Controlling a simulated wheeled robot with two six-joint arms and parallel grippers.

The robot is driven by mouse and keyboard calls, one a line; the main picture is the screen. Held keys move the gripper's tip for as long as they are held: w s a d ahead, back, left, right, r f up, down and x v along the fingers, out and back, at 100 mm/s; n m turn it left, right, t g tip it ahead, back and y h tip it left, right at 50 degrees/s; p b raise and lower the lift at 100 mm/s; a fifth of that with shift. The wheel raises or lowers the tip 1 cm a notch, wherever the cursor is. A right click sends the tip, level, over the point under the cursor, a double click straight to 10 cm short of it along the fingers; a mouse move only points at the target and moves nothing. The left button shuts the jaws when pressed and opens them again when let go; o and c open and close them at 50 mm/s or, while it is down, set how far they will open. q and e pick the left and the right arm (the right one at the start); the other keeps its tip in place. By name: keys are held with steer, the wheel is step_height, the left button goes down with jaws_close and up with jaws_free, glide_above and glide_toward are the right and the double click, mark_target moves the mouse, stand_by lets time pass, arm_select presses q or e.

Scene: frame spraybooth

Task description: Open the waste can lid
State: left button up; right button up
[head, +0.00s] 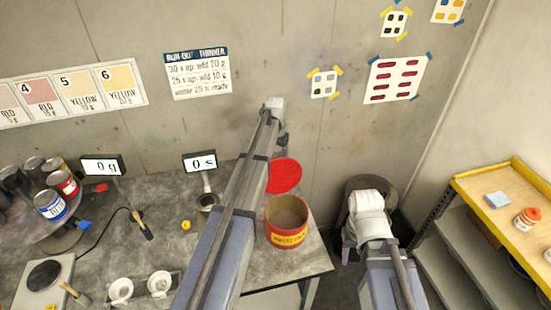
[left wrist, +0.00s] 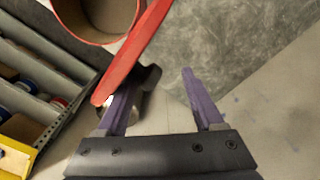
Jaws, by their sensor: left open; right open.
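The red waste can (head: 287,238) with a yellow label stands at the right end of the grey bench, its mouth uncovered. Its red lid (head: 284,176) is raised at the can's back side; in the left wrist view the lid (left wrist: 134,52) shows nearly edge-on beside the can (left wrist: 68,20). My left gripper (head: 283,146) is behind the lid in the head view, partly hidden by its arm. Its fingers (left wrist: 158,95) are open, with the lid's edge by the left finger; contact is unclear. My right gripper (head: 347,252) is open, right of the bench, mostly hidden by its wrist.
A dark round bin (head: 385,190) stands behind my right wrist. A yellow-edged shelf (head: 480,190) is at the right. The wall is close behind the bench.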

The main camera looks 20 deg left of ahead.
arm_select(q)
step_height(320, 180, up, 8)
steer(key=p, duration=0.7)
steer(key=shift+f, duration=0.25)
steer(key=shift+a, duration=0.1)
steer(key=s+d+n, duration=0.1)
steer(key=s+d, duration=0.4)
steer(key=s, duration=0.7)
steer(key=s+d+n, duration=0.1)
steer(key=s+d, duration=0.4)
steer(key=s, duration=0.7)
steer(key=s+d+f+m+b, duration=0.1)
steer(key=s+d+f+b, duration=0.1)
steer(key=f+b, duration=0.5)
steer(key=s+d+f+m+b, duration=0.1)
steer(key=s+d+f+b, duration=0.1)
steer(key=d+f+b, duration=0.3)
steer(key=s+d+f+m+y+b, duration=0.1)
steer(key=d+f+b, duration=0.3)
steer(key=f+b, duration=0.6)
steer(key=shift+s+d+f+m, duration=0.2)
steer(key=shift+s+f+m, duration=0.1)
steer(key=shift+s, duration=0.3)
